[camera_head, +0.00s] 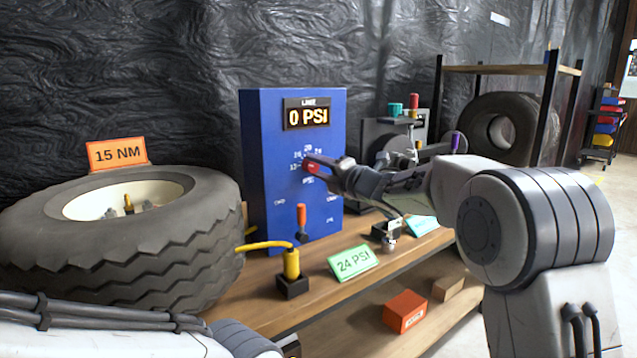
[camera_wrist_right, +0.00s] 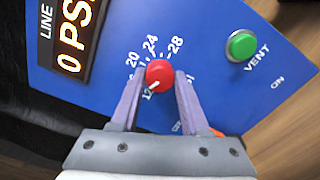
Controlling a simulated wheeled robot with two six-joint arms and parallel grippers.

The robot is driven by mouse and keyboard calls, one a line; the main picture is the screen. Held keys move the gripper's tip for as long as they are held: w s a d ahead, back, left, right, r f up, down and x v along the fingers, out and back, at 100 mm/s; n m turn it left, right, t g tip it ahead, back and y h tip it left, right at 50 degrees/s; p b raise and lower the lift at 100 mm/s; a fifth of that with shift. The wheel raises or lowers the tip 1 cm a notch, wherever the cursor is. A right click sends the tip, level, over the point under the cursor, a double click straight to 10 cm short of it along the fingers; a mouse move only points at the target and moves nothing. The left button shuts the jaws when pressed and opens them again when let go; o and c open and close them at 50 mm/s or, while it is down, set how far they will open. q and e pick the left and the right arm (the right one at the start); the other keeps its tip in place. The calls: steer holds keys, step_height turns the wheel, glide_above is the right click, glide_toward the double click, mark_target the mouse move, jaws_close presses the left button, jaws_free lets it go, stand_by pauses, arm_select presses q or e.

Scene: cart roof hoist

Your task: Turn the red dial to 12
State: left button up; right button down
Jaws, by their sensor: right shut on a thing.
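The red dial (camera_head: 311,168) is on the front of the blue panel box (camera_head: 268,190), and the box's display (camera_head: 306,114) reads 0 PSI. My right gripper (camera_head: 319,170) reaches it from the right and is shut on it. In the right wrist view the fingers are on either side of the dial (camera_wrist_right: 159,73). Its white pointer (camera_wrist_right: 154,85) aims down and left, toward a partly hidden number that looks like 12. The numbers 20, 24 and 28 show around it. My left gripper is out of view; only part of the left arm shows at lower left.
A green VENT button (camera_wrist_right: 243,45) is on the same panel. A large tire (camera_head: 120,245) lies on the bench to the left.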

steer(key=shift+f+n+b, duration=0.15)
steer(key=shift+n+b, duration=1.65)
steer(key=shift+n, duration=0.5)
steer(key=shift+c, duration=2)
jaws_free()
steer(key=v, duration=1)
steer(key=shift+s+d, duration=0.2)
